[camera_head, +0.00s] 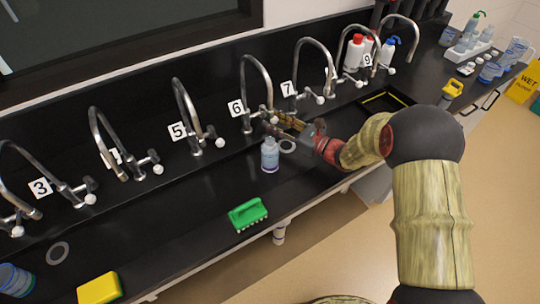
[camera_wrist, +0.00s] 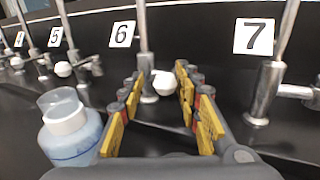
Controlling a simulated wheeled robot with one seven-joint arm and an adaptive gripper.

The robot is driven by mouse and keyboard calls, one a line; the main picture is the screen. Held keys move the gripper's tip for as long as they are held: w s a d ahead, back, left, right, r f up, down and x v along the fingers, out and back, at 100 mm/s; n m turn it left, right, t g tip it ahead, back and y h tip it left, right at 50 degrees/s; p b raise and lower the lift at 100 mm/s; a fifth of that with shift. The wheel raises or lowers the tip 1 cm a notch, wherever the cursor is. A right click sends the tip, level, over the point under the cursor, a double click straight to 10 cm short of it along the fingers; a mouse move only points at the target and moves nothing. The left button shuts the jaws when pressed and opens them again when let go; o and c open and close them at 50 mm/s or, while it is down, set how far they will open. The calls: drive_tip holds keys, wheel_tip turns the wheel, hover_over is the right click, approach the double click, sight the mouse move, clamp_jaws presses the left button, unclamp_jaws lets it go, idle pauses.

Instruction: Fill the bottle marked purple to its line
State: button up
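A small pale blue bottle (camera_head: 270,155) with a white neck stands upright on the black bench in front of tap 6 (camera_head: 246,100). In the wrist view the bottle (camera_wrist: 72,140) is at the lower left, outside my fingers; a dark line shows on its side, but I cannot make out a purple mark. My gripper (camera_head: 287,124) is at tap 6, behind and right of the bottle. In the wrist view my gripper (camera_wrist: 159,85) is open, its yellow-padded fingers on either side of tap 6's white knob (camera_wrist: 162,83). I cannot tell whether they touch it. No water stream is visible.
Tap 7 (camera_wrist: 268,85) stands close on the right. A grey ring (camera_head: 288,146) lies by the bottle. A green brush (camera_head: 248,213) and yellow sponge (camera_head: 99,289) lie toward the front left. A black tray (camera_head: 387,101) and several bottles are further right.

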drive_tip(key=shift+w+d, duration=0.25)
drive_tip(key=shift+w, duration=0.05)
drive_tip(key=shift+d, duration=0.15)
drive_tip(key=p+v, duration=0.1)
drive_tip(key=v, duration=0.5)
drive_tip(key=shift+s+d, duration=0.25)
